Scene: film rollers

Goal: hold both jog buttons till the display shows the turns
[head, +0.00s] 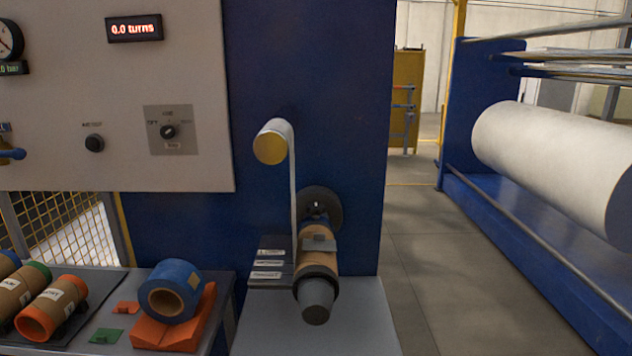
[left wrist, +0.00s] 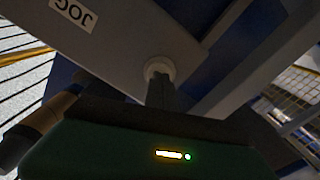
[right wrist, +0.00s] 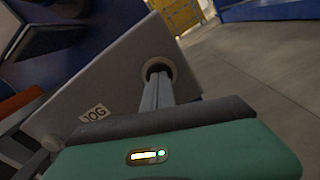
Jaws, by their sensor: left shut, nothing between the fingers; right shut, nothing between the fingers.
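The display (head: 134,28) at the top of the panel reads 0.0 turns in red. In the left wrist view, my left gripper (left wrist: 157,80) is shut and empty. Its fingertips are at a pale round jog button (left wrist: 157,66) on a grey box with an upside-down JOG label (left wrist: 75,13). In the right wrist view, my right gripper (right wrist: 157,80) is shut and empty. I cannot tell how far either button is pressed. Neither gripper shows in the head view.
A brown core (head: 319,260) sits on the spindle, with a pale web strip (head: 293,190) running down from a roller (head: 271,143). A blue roll (head: 170,290) rests on an orange cradle (head: 196,325). Several cores lie at the lower left. A large white roll (head: 550,160) stands right.

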